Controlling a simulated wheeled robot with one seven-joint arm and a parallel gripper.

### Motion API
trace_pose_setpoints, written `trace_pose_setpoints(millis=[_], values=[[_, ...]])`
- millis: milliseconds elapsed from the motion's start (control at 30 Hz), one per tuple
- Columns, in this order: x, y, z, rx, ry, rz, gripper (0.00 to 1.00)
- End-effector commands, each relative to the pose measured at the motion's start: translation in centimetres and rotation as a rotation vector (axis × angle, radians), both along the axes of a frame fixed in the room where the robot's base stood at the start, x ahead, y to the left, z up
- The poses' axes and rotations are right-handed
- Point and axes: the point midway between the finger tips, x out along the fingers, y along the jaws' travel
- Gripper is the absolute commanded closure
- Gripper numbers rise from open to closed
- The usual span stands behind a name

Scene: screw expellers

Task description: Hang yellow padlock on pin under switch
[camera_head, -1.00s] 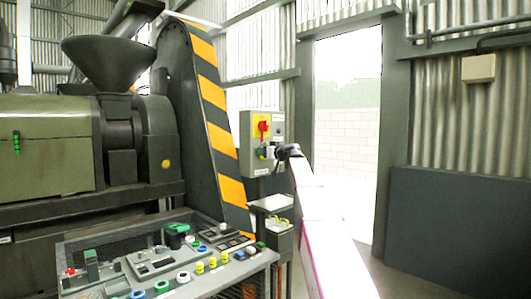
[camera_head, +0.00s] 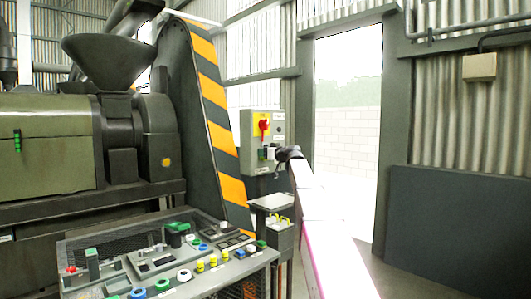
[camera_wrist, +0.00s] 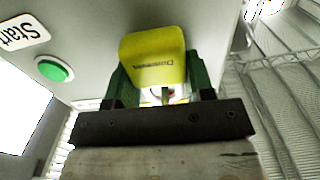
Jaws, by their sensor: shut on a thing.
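The yellow padlock (camera_wrist: 155,57) is held between the green fingers of my gripper (camera_wrist: 155,72) in the wrist view, with its body close to the grey box face. In the head view my gripper (camera_head: 281,155) is at the lower right of the grey switch box (camera_head: 249,159); the padlock is too small to make out there. The red switch (camera_head: 264,125) sits on a yellow plate in the upper part of the box. The pin under it cannot be made out, and I cannot tell whether the padlock touches it.
A green button (camera_wrist: 54,69) with a Start label (camera_wrist: 22,32) is left of the padlock in the wrist view. A narrow stand (camera_head: 280,238) with yellow items is below the box. A control console (camera_head: 165,262) with several buttons stands lower left. An open doorway (camera_head: 347,140) is right.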

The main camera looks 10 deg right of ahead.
Motion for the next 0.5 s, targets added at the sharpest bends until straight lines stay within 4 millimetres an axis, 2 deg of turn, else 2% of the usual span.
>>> trace_pose_setpoints(millis=[367,400,467,500], values=[[0.0,0.0,-0.06,-0.001,-0.001,0.0,0.77],[0.0,0.0,-0.06,-0.001,-0.001,0.0,0.38],[0.0,0.0,-0.05,-0.001,-0.001,0.0,0.22],[0.0,0.0,-0.05,-0.001,-0.001,0.0,0.22]])
